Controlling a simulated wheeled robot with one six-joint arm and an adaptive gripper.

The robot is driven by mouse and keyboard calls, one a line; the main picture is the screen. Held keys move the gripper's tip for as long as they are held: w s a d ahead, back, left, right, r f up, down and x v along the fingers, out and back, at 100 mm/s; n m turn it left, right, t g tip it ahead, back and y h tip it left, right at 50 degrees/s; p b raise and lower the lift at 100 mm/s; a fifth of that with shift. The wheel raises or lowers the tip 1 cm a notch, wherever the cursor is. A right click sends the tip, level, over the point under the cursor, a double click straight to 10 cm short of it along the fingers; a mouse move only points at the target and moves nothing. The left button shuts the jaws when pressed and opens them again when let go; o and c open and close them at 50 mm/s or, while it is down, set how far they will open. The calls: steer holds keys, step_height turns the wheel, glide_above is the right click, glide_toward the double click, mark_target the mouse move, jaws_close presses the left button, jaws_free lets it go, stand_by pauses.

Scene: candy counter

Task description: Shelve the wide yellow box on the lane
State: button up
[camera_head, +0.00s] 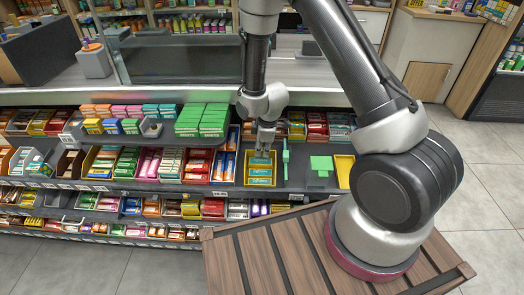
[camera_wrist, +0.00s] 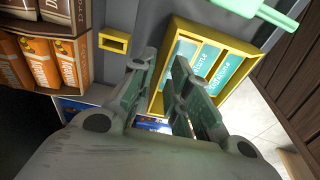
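A yellow-rimmed tray (camera_head: 248,171) holds teal packs on the shelf deck. The wrist view shows this yellow tray (camera_wrist: 158,98) with its teal packs (camera_wrist: 213,68) on the right. Another yellow box (camera_head: 344,170) shows at the right, partly hidden by my arm. I cannot tell which is the wide yellow box. My gripper (camera_head: 264,150) points down at the back edge of the teal-filled tray.
A bright green upright piece (camera_head: 285,160) stands just right of the tray; a green block (camera_head: 321,164) lies further right. Orange boxes (camera_wrist: 50,60) fill a bin on the left of the wrist view. A wooden slatted surface (camera_head: 290,250) is in front. Grey floor lies beyond.

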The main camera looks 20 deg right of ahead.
steer(key=shift+s+d+r, duration=0.1)
steer(key=shift+s+r, duration=0.05)
steer(key=shift+r, duration=0.8)
steer(key=shift+s+d+r, duration=0.1)
steer(key=shift+s+r, duration=0.1)
steer(key=shift+r, duration=0.7)
steer(key=shift+s+r, duration=0.15)
steer(key=shift+r, duration=0.8)
steer(key=shift+o, duration=0.5)
steer(key=o, duration=0.5)
steer(key=shift+c, duration=0.2)
steer(key=s+d+m+g+h, duration=0.2)
steer(key=s+d+m, duration=0.1)
steer(key=s+d, duration=0.25)
steer(key=s+d+r+m+t, duration=0.1)
steer(key=s+d+r+m, duration=0.2)
steer(key=s+r, duration=0.3)
steer(key=s+d+r+m+t, duration=0.2)
steer(key=s+r, duration=0.5)
steer(key=r, duration=0.9)
steer(key=s+d+r+m+t+y, duration=0.1)
steer(key=s+d+r+m, duration=0.4)
steer(key=r, duration=0.6)
steer(key=shift+s+r+m, duration=0.3)
steer(key=shift+s+m, duration=0.5)
steer(key=shift+s, duration=0.1)
